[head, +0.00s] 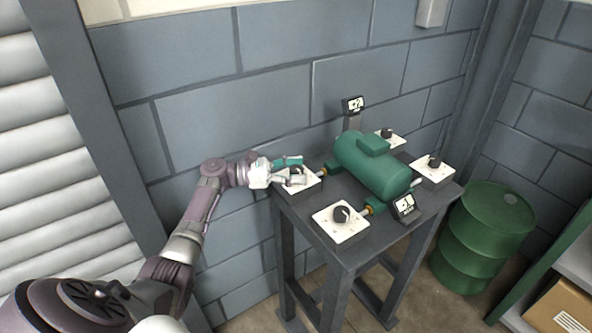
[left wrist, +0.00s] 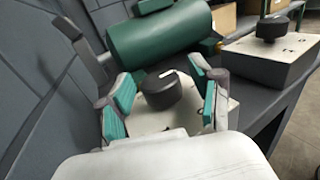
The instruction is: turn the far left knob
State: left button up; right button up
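The far left knob (left wrist: 161,92) is a black round knob with a pale mark, on a white plate (left wrist: 225,113) at the left corner of the dark table. In the head view my left gripper (head: 299,171) covers this knob, though part of its plate (head: 312,184) shows. In the left wrist view the teal-padded fingers of my left gripper (left wrist: 160,82) are spread, one on each side of the knob. Gaps seem to show between pads and knob; contact is hard to judge. My right gripper is not in view.
A green motor casing (head: 372,165) lies in the middle of the table (head: 350,258). Other knobs stand on white plates at the near left (head: 342,214), right (head: 434,162) and back (head: 387,133). Small black signs (head: 404,207) flank the casing. A green barrel (head: 483,240) stands at right.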

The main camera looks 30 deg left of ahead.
pick_arm(q)
jog(key=shift+a, duration=0.1)
jog(key=v, duration=0.7)
jog(key=shift+s, duration=0.2)
dwell(0.4)
